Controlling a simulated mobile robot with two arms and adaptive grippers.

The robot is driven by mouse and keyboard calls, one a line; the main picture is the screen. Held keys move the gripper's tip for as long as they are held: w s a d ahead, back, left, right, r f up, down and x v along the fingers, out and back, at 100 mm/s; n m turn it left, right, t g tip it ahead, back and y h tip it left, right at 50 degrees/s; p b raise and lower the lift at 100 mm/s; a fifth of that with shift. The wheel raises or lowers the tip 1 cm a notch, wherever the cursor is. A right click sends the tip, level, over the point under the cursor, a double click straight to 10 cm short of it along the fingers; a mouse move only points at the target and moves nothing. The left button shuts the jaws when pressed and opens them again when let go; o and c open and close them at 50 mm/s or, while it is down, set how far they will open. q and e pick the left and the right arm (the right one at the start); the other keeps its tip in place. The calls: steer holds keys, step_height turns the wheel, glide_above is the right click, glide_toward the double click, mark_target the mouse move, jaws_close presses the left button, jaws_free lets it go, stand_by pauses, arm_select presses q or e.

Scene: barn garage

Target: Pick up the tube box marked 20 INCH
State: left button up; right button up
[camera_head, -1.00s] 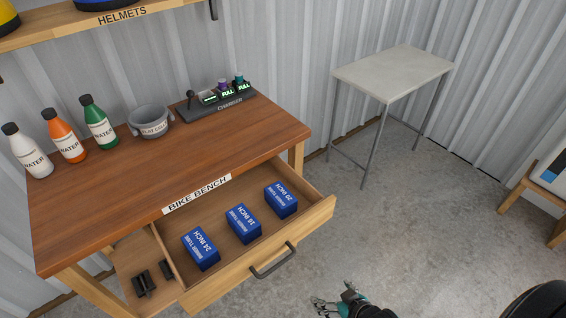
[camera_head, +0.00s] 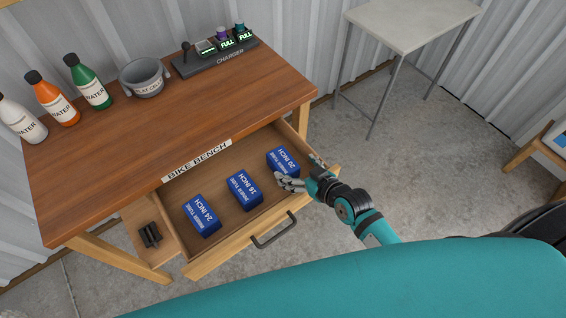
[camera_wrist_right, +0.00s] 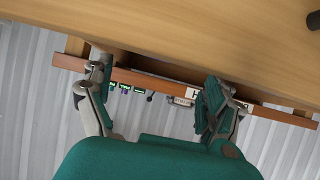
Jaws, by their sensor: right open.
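The blue tube box marked 20 INCH (camera_head: 283,161) lies in the open drawer (camera_head: 232,242), at its right end. Two more blue boxes lie in the same drawer, marked 16 INCH or 18 INCH (camera_head: 243,189) and 24 INCH (camera_head: 201,214). My right gripper (camera_head: 297,174) is open and empty at the drawer's right end, beside the 20 INCH box in the picture; I cannot tell whether it touches it. In the right wrist view its two fingers (camera_wrist_right: 152,95) are spread apart, with no box between them. My left gripper is not in view.
The bike bench top (camera_head: 150,135) holds several bottles, a grey cup (camera_head: 144,80) and a charger (camera_head: 215,58). The drawer front has a dark handle (camera_head: 273,232). A small pale table (camera_head: 412,22) stands at the back right, with clear floor in front of it.

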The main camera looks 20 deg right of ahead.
mark_target(282, 160)
steer(key=shift+w+a+f, duration=0.2)
steer(key=shift+w+f, duration=0.05)
steer(key=shift+w, duration=0.2)
steer(key=shift+w+a+f, duration=0.1)
steer(key=shift+w+f, duration=0.05)
steer(key=shift+w, duration=0.15)
steer(key=x, duration=0.4)
steer(key=shift+w+f+p, duration=0.1)
steer(key=shift+f+p, duration=0.25)
steer(key=c, duration=1.3)
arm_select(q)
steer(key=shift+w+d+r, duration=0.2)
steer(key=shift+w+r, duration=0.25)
arm_select(e)
steer(key=shift+c, duration=0.6)
steer(key=shift+r, duration=0.2)
